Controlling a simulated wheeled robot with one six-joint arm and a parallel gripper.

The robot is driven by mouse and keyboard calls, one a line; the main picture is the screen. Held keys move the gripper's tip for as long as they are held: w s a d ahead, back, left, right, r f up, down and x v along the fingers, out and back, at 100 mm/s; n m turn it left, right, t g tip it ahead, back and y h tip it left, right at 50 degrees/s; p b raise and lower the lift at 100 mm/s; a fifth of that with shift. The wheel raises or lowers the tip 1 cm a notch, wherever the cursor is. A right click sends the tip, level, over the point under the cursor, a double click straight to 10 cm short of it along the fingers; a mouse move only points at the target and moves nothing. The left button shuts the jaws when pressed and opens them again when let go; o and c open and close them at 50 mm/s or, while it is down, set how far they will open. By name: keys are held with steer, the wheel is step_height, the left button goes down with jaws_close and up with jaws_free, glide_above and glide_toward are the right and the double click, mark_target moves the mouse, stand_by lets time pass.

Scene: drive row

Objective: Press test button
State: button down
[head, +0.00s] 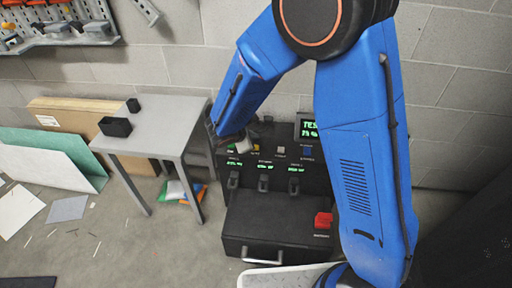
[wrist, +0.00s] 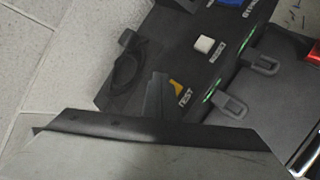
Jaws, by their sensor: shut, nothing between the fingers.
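The yellow test button (head: 256,147) is on the sloped top of the black console (head: 262,214), at the left of a row of buttons. In the wrist view the test button (wrist: 177,87) sits beside its "TEST" label, partly covered by my gripper. My gripper (wrist: 158,95) is shut and empty, its dark tip just left of the button. I cannot tell whether it touches it. In the head view, my blue arm reaches down to the console's left end, and the fingertips are hard to make out there.
A white reset button (wrist: 204,44) is beside the test button, with a blue button (head: 307,154) further right. Several levers stand below the green displays. A red button (head: 323,220) is at the front right. A grey table (head: 165,112) stands left of the console.

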steer(key=shift+r, duration=1.5)
steer(key=shift+d, duration=0.1)
steer(key=s+d+r+m+g, duration=0.2)
steer(key=s+d+r+m, duration=0.4)
steer(key=d, duration=0.4)
steer(key=s+d+r+m+g, duration=0.1)
steer(key=s+d+r+m, duration=0.3)
steer(key=s+d+r, duration=0.4)
steer(key=s+d+r+m+y, duration=0.2)
steer(key=s+m, duration=0.3)
steer(key=s, duration=0.5)
steer(key=s+d+r+m+y, duration=0.3)
steer(key=s+d+m, duration=0.1)
steer(key=s, duration=0.6)
steer(key=shift+d+r+m, duration=0.15)
steer(key=shift+d+m, duration=0.2)
steer(key=shift+m, duration=0.15)
steer(key=shift+s, duration=0.1)
